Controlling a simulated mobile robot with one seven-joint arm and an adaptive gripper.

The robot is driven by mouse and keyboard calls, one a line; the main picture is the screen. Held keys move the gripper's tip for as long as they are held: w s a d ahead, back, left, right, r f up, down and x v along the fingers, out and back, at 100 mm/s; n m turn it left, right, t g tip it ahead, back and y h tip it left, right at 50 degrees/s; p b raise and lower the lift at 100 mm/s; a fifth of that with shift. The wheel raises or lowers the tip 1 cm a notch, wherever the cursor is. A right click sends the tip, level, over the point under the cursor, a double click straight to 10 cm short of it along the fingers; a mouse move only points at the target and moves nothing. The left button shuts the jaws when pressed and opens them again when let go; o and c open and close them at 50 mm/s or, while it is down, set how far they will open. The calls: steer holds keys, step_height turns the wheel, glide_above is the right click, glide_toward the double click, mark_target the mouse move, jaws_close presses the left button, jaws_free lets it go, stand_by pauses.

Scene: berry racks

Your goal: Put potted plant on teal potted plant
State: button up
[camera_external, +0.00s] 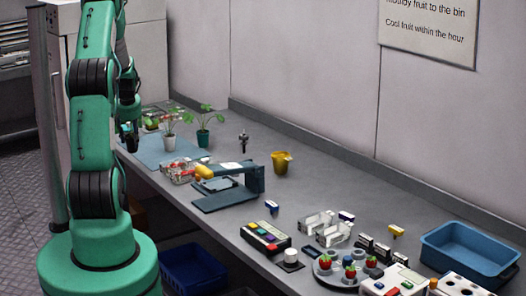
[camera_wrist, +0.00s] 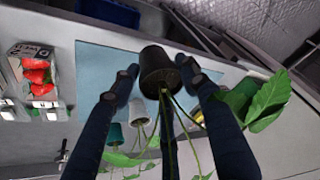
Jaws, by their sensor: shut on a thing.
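My gripper (camera_wrist: 158,76) is shut on a potted plant with a dark brown pot (camera_wrist: 157,66); its stems run down the wrist view and its large green leaves show at right. The teal potted plant (camera_wrist: 115,133) is partly hidden behind a finger in the wrist view; in the external view its teal pot (camera_external: 203,139) stands upright on the bench. A white potted plant (camera_external: 169,144) stands left of it, also seen in the wrist view (camera_wrist: 137,110). In the external view my gripper (camera_external: 129,140) is at the bench's left end, where the held pot is hard to make out.
A light blue mat (camera_external: 150,155) lies under the plant area. A clear strawberry punnet (camera_external: 178,172), a blue-grey sealer-like device (camera_external: 230,190) and a yellow cup (camera_external: 282,162) are nearby. A wall (camera_external: 290,80) runs behind the bench. The right half is crowded.

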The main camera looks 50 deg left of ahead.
steer(key=shift+w+d+r+p, duration=0.15)
steer(key=shift+w+r+p, duration=0.1)
steer(key=shift+w+p, duration=0.15)
steer(key=w+d+r+m+p, duration=0.1)
steer(key=w+d+r+p, duration=0.1)
steer(key=w, duration=0.4)
steer(key=w+d+r+m+h+p, duration=0.1)
steer(key=w+d+r+m+p, duration=0.1)
steer(key=w+d+p, duration=0.3)
steer(key=w+d+r+m+t+p, duration=0.1)
steer(key=w+d+r+m+p, duration=0.1)
steer(key=w+d+p, duration=0.2)
steer(key=w+p, duration=0.3)
steer(key=w, duration=0.2)
steer(key=shift+h, duration=0.3)
steer(key=shift+a, duration=0.1)
steer(key=w+a, duration=0.3)
steer(key=w+a+f+p, duration=0.1)
steer(key=w+a, duration=0.3)
steer(key=w+a+p, duration=0.1)
steer(key=w+a, duration=0.3)
steer(key=shift+w+f, duration=0.2)
steer(key=shift+w, duration=0.05)
steer(key=shift+c, duration=0.2)
